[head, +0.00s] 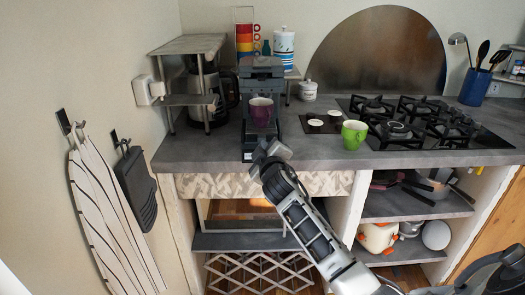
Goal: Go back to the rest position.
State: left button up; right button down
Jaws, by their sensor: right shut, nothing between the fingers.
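My right arm reaches in from the lower right to the counter's front edge. Its gripper (267,148) is shut and empty, just in front of the coffee machine (262,68). A purple mug (261,111) stands upright in the coffee machine, above and behind the gripper and apart from it. A green mug (354,134) stands on the counter to the right, clear of the gripper. My left gripper is not in view.
The grey counter (225,148) has a gas hob (425,122) at right and a small metal shelf (188,45) at left. Below are open shelves with pots (433,185) and a lattice rack (260,272).

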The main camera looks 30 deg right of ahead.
dwell(0.4)
jog(key=s+a+f+g+y, duration=0.1)
jog(key=s+a+f+y, duration=0.2)
jog(key=s+a+f, duration=0.4)
jog(key=s+a+f+g+y, duration=0.1)
jog(key=s+a+f+y, duration=0.1)
jog(key=s+a+f, duration=0.6)
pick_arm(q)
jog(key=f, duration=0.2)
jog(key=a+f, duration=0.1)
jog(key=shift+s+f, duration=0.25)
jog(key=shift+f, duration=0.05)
pick_arm(e)
jog(key=s+a+f+m+g+y, duration=0.1)
jog(key=s+a+f, duration=0.3)
jog(key=s, duration=0.4)
jog(key=s+a+f+m+g+y, duration=0.2)
jog(key=s+a+f+y, duration=0.1)
jog(key=s, duration=0.5)
jog(key=shift+s+a+f, duration=0.4)
jog(key=shift+a+f, duration=0.15)
jog(key=shift+f, duration=0.05)
